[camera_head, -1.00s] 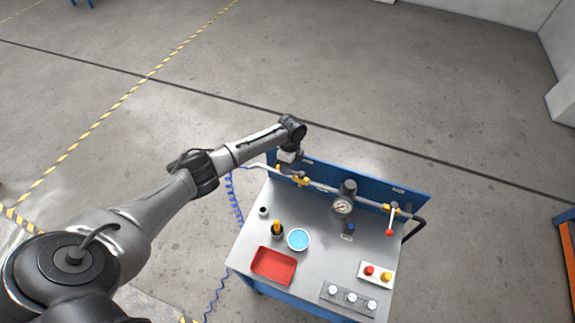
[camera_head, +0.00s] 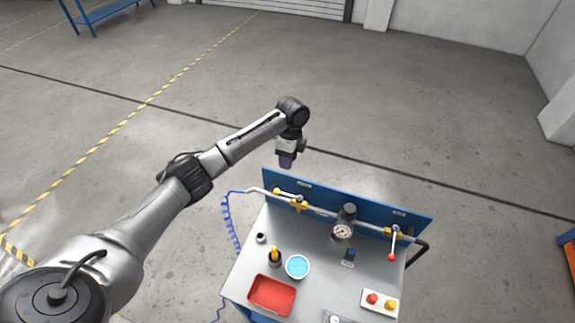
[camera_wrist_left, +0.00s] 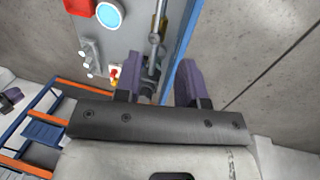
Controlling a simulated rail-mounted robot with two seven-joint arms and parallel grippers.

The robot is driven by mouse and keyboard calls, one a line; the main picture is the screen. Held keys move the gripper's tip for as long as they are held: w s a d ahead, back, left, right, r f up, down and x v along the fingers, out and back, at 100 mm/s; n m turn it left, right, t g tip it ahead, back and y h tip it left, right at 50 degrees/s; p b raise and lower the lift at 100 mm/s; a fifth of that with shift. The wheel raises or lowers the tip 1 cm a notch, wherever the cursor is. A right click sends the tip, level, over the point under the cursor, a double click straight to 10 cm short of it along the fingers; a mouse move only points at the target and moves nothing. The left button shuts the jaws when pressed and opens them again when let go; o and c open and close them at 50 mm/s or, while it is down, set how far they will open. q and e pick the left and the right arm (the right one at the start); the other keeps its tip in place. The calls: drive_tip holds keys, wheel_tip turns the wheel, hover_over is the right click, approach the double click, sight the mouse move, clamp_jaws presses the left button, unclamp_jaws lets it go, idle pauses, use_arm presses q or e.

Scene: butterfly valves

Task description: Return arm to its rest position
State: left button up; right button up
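My left gripper (camera_head: 287,160) hangs fingers-down above and behind the left end of the bench's blue back panel, in free air. In the left wrist view its two purple fingers (camera_wrist_left: 158,82) are spread apart. No held object shows between them; the pipe is seen beyond the gap. The left valve (camera_head: 298,203) on the pipe has a yellow handle and is clear of the gripper. The right valve (camera_head: 393,233) has a lever with a red tip hanging down.
The bench top holds a red tray (camera_head: 272,294), a blue dish (camera_head: 297,267), a gauge (camera_head: 342,231) and a button box (camera_head: 380,303). A blue hose (camera_head: 228,220) hangs at its left. An orange-and-blue rack (camera_wrist_left: 40,128) stands nearby. The floor behind the bench is open.

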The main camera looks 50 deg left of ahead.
idle(0.7)
use_arm(q)
drive_tip(key=w+d+r+n+t+y, duration=0.2)
drive_tip(key=w+r+n+t, duration=0.15)
drive_tip(key=r, duration=0.25)
drive_tip(key=w+d+r+n+t+y, duration=0.2)
drive_tip(key=w+d+r+n+t, duration=0.15)
drive_tip(key=r, duration=0.25)
drive_tip(key=s+d+r+n+t+p, duration=0.1)
drive_tip(key=s+d+r+t+p, duration=0.1)
drive_tip(key=s+d+r+t, duration=0.45)
drive_tip(key=s+d+f+n+g+h+p, duration=0.1)
drive_tip(key=s+d+f+g+p, duration=0.1)
drive_tip(key=s+f, duration=0.5)
drive_tip(key=s+d+f+n+g+h+p, duration=0.1)
drive_tip(key=s+d+f+g, duration=0.2)
drive_tip(key=s, duration=1.3)
drive_tip(key=s+d+f+n+g+h+p, duration=0.1)
drive_tip(key=s+d+f+g+p, duration=0.1)
drive_tip(key=s+f, duration=0.8)
drive_tip(key=s+d+g, duration=0.1)
drive_tip(key=d, duration=0.1)
drive_tip(key=shift+s+d+f+p, duration=0.3)
drive_tip(key=shift+d+f+p, duration=0.05)
drive_tip(key=shift+d, duration=0.05)
